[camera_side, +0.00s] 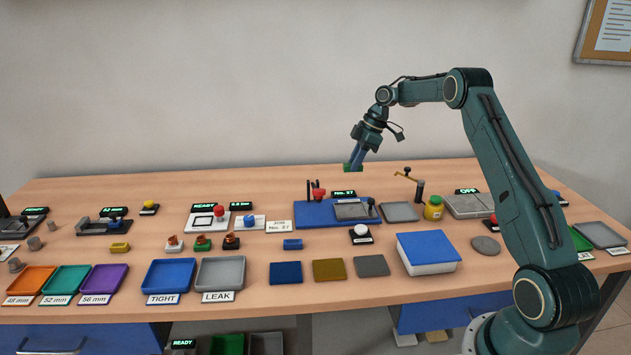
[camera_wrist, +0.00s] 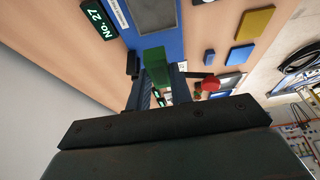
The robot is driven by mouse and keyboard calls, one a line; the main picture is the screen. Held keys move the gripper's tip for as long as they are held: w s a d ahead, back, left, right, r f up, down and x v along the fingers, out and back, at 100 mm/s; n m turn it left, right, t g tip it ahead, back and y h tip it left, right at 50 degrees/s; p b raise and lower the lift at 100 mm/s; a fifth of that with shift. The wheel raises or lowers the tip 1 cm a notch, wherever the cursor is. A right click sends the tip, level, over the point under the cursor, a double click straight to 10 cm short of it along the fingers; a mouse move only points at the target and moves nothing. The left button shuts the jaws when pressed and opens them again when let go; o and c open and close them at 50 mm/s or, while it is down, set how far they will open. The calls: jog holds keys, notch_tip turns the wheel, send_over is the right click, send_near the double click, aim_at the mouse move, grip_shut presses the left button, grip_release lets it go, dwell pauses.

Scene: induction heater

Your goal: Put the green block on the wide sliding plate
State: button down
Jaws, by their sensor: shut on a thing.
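My gripper (camera_side: 356,160) is shut on the green block (camera_side: 352,168) and holds it well above the table, over the back of the blue fixture. In the wrist view the green block (camera_wrist: 156,60) sits between the fingertips (camera_wrist: 158,80) and covers part of the scene behind it. The blue fixture (camera_side: 318,221) stands under the "No. 27" display and carries a wide grey plate (camera_side: 352,211) on its right half. The plate also shows at the top of the wrist view (camera_wrist: 154,14). I cannot tell whether it slides.
A red-topped clamp (camera_side: 318,193) stands on the fixture's left side, and a black-knobbed lever (camera_side: 372,205) at the plate's right. A small blue block (camera_side: 292,244) lies in front.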

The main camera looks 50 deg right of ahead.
send_over(348, 210)
jog(key=s, duration=0.1)
jog(key=f, duration=0.9)
jog(key=shift+d+f, duration=0.25)
jog(key=shift+d, duration=0.15)
jog(key=shift+f, duration=2.15)
jog(key=c, duration=1.3)
grip_release()
jog(key=shift+f, duration=0.15)
jog(key=shift+o, duration=0.2)
jog(key=v, duration=1.2)
jog(key=shift+r, duration=0.2)
